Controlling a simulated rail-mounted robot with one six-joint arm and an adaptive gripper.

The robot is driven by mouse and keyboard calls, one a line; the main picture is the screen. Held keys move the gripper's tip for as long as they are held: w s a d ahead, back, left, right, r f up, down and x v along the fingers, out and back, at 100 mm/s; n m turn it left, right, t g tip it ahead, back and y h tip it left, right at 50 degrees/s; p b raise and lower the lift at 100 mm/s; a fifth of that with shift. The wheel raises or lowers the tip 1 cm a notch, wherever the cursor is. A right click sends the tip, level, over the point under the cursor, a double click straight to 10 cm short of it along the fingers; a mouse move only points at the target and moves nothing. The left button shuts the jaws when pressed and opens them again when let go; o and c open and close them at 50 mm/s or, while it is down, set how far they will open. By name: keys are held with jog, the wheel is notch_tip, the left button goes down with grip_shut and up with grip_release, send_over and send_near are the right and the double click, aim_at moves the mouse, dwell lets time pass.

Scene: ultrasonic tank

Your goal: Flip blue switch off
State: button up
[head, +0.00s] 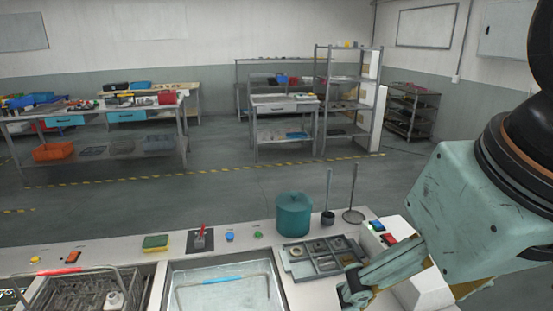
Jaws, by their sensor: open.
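A blue switch (377,225) sits on top of a white box (400,232) at the right of the bench, with a red switch (389,240) just in front of it. I cannot tell from here which way the blue switch is tipped. My gripper (354,288) reaches in from the right, in front of and a little left of the white box. It is open, and I see nothing held in it. Its near parts hide some of the box's front, and the far finger is hard to make out. The gripper appears apart from the blue switch.
A compartment tray (284,263) of small parts lies left of my gripper. A teal pot (293,215) and a metal stand (353,214) stand behind it. A water-filled basin (180,266), a small blue knob (229,237) and a green knob (258,235) are further left.

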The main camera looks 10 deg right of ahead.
jog(key=shift+w, duration=0.1)
jog(key=c, duration=0.5)
jog(key=shift+w+d+r, duration=0.15)
jog(key=shift+w+r, duration=0.3)
jog(key=shift+w, duration=0.15)
jog(key=c, duration=0.8)
jog(key=shift+g, duration=0.4)
jog(key=w, duration=0.1)
jog(key=w+r, duration=0.1)
jog(key=w, duration=0.1)
jog(key=w+d+r+p, duration=0.1)
jog(key=w, duration=0.1)
jog(key=shift+w+r, duration=0.2)
jog(key=shift+w, duration=0.05)
grip_shut()
jog(key=w+d+r+g+p, duration=0.15)
jog(key=w+d, duration=0.25)
jog(key=w, duration=0.8)
jog(key=w+d+g+p, duration=0.15)
jog(key=w+d, duration=0.25)
jog(key=w, duration=0.7)
jog(key=w+d+f+p, duration=0.2)
jog(key=w+d+f, duration=0.6)
jog(key=w, duration=0.3)
jog(key=w+d+f+n+g+p, duration=0.1)
jog(key=w+d+f+p, duration=0.2)
jog(key=w+d+f, duration=0.6)
jog(key=shift+w+f+g, duration=0.3)
jog(key=shift+w+f, duration=0.55)
jog(key=shift+w, duration=0.3)
